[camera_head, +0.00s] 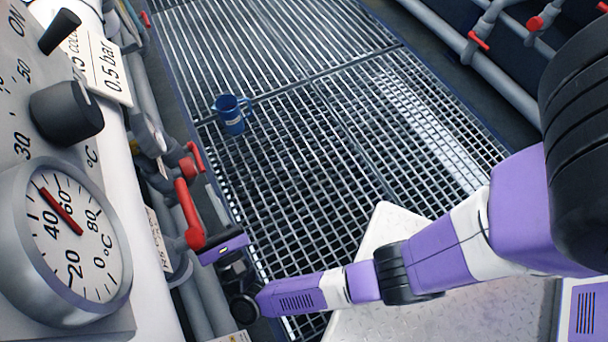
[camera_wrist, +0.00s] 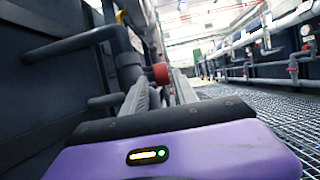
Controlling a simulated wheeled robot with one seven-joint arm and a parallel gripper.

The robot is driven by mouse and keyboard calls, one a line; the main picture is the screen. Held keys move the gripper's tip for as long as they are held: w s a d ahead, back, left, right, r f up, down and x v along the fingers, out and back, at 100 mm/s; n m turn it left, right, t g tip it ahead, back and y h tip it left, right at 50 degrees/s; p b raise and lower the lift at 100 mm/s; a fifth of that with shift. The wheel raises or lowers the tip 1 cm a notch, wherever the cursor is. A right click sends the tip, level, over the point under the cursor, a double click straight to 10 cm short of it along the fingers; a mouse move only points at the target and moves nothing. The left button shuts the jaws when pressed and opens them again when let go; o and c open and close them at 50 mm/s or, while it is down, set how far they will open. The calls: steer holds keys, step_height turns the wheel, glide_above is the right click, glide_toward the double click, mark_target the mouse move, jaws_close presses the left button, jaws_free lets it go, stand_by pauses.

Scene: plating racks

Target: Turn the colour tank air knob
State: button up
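A white label (camera_head: 103,66) reading "0.5 bar", with part of "COLO", is at the upper left in the head view. Below it are pipe fittings with a red lever (camera_head: 189,212) and a smaller red handle (camera_head: 196,158). I cannot tell for certain which is the air knob. My gripper (camera_head: 214,198) is low beside these pipes, its fingers partly hidden by its purple body. In the wrist view, the two grey fingers (camera_wrist: 163,92) stand apart with nothing visible between them. A round red part (camera_wrist: 161,73) shows beyond their tips.
A grey panel at left carries a dial gauge (camera_head: 72,242) and a black knob (camera_head: 67,112). A blue jug (camera_head: 232,114) stands on the grating floor (camera_head: 330,130). Pipes with red valves (camera_head: 478,41) run along the right. The grating between is mostly clear.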

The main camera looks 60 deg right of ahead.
steer(key=s+d+r+n+y, duration=0.1)
steer(key=s+r+n+y, duration=0.2)
steer(key=s+n, duration=0.4)
steer(key=s+d+r+n+y, duration=0.1)
steer(key=s+r+n+y, duration=0.2)
steer(key=n, duration=1.4)
steer(key=s+r+n+y, duration=0.3)
steer(key=s+n+y, duration=0.3)
steer(key=s+n, duration=0.5)
steer(key=shift+s+d+r+n+g+y+p, duration=0.3)
steer(key=shift+s+d+r+n+y+p, duration=0.1)
steer(key=shift+s, duration=0.8)
steer(key=shift+f, duration=0.1)
steer(key=s+d+r+n+g, duration=0.2)
steer(key=s+r+n+g, duration=0.15)
steer(key=n, duration=0.45)
step_height(320, 180, up, 32)
steer(key=p, duration=3.1)
steer(key=shift+s+f+m+t+p, duration=0.2)
steer(key=shift+s+m+t+p, duration=0.15)
steer(key=shift+s, duration=0.1)
steer(key=shift+d+f, duration=0.1)
